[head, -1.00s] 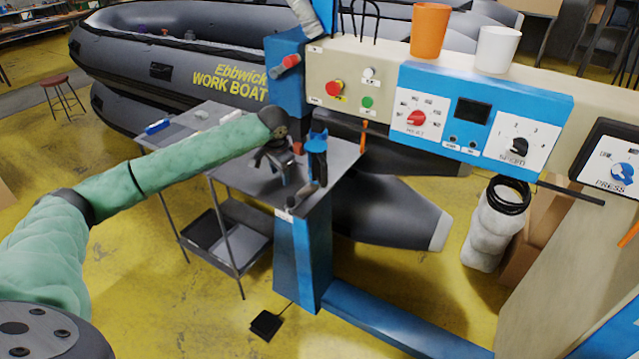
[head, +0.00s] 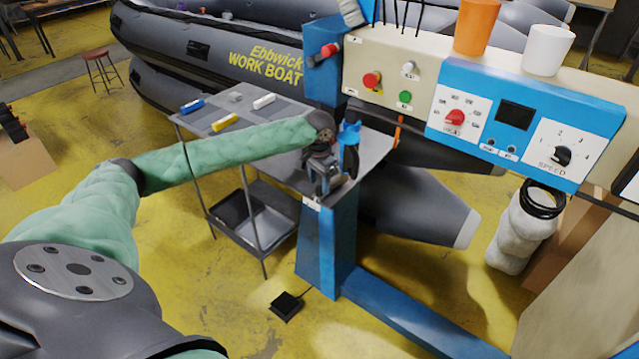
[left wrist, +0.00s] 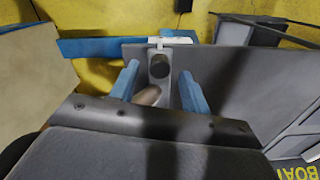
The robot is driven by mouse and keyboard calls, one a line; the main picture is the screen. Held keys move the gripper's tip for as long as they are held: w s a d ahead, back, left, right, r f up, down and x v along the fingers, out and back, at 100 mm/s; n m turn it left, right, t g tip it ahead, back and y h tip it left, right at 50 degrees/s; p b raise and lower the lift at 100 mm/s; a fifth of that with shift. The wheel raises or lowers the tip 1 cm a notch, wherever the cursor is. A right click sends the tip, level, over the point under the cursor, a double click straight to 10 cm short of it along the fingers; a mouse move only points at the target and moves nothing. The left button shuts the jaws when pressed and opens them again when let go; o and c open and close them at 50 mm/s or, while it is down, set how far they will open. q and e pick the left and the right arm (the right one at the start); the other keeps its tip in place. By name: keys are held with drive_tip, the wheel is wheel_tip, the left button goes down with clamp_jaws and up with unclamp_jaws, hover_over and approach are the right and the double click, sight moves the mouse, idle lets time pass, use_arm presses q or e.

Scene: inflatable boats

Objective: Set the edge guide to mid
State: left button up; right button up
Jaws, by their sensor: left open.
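What looks like the edge guide, a dark round knob (left wrist: 159,66) on a light upright plate, stands at the edge of the grey table (left wrist: 235,75) in the left wrist view. A white label (left wrist: 170,41) is at the table edge beyond it. A brownish rounded piece (left wrist: 148,95) lies nearer to me. My left gripper (left wrist: 160,88) is open, with a blue finger on either side of the knob and the brownish piece, apart from both. In the head view, my left gripper (head: 323,180) is over the table's front corner and hides most of the guide. Its setting cannot be read.
A control panel (head: 510,115) with knobs carries an orange cup (head: 476,25) and a white cup (head: 548,50). Small coloured blocks (head: 224,122) lie on the table's left. A foot pedal (head: 286,305) is on the floor.

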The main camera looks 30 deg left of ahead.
use_arm(q)
drive_tip(key=shift+f, duration=1.15)
use_arm(e)
drive_tip(key=shift+s+d+f, duration=0.1)
drive_tip(key=shift+s+f, duration=0.05)
drive_tip(key=shift+s, duration=0.35)
drive_tip(key=shift+s+d+f, duration=0.1)
drive_tip(key=shift+s+f, duration=0.05)
drive_tip(key=shift+s, duration=0.35)
